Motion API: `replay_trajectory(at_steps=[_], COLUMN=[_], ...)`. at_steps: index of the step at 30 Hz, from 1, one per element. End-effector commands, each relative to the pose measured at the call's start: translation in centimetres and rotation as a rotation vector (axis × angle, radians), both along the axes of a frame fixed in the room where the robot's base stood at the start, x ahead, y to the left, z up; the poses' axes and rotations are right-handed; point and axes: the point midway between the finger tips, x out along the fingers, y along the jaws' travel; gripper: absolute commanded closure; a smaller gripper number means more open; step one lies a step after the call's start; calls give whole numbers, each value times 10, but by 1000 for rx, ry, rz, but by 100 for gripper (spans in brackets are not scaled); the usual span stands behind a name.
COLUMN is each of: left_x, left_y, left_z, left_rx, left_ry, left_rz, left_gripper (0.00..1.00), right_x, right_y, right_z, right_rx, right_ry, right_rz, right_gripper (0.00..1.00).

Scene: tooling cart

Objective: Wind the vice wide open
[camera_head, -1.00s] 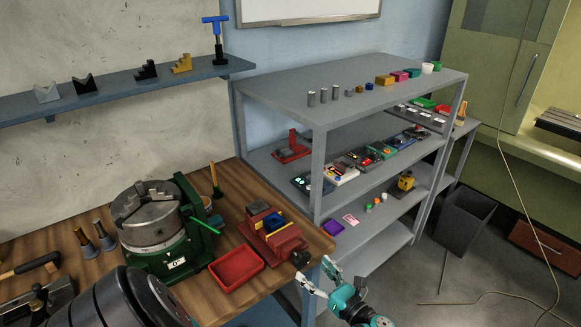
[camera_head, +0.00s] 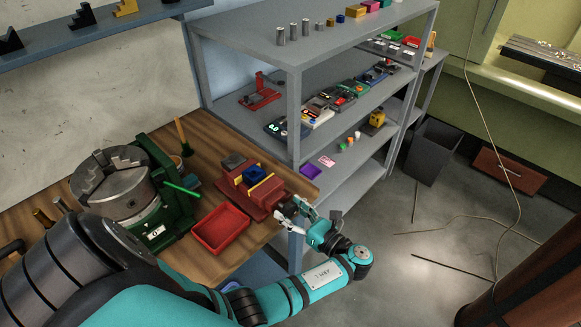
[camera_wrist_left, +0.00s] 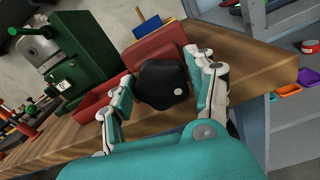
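The red vice (camera_head: 262,202) stands at the bench's right front edge, with yellow jaw faces and a blue block (camera_head: 255,174) between them. Its black knob (camera_wrist_left: 163,85) faces out over the edge. In the head view the knob is small and partly hidden by my gripper. My left gripper (camera_head: 295,214) is at the knob. In the left wrist view its fingers (camera_wrist_left: 160,96) stand on either side of the knob, with a gap showing on the left side; firm contact cannot be seen. My right gripper is not in view.
A red tray (camera_head: 220,229) lies left of the vice. A green machine with a grey chuck (camera_head: 112,190) stands farther left, its green handle (camera_head: 182,189) sticking out. A grey shelf unit (camera_head: 294,110) with several items stands behind.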

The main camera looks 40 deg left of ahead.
Motion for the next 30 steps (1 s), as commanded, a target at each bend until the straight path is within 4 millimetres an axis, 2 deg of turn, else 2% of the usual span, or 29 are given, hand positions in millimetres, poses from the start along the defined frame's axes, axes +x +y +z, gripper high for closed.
replay_trajectory(at_steps=[1, 8, 17, 30], left_x=[0, 0, 0, -2], left_y=[0, 0, 1, 1], left_z=[0, 0, 0, 0], left_rx=[0, 0, -2, -24], left_ry=[0, 0, -42, -337], left_rz=[0, 0, 1, 1], left_gripper=[52, 82, 83, 83], right_x=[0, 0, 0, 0], right_y=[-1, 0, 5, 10], right_z=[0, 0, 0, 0], right_rx=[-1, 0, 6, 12], right_ry=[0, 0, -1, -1], right_rz=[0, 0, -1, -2], right_gripper=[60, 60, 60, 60])
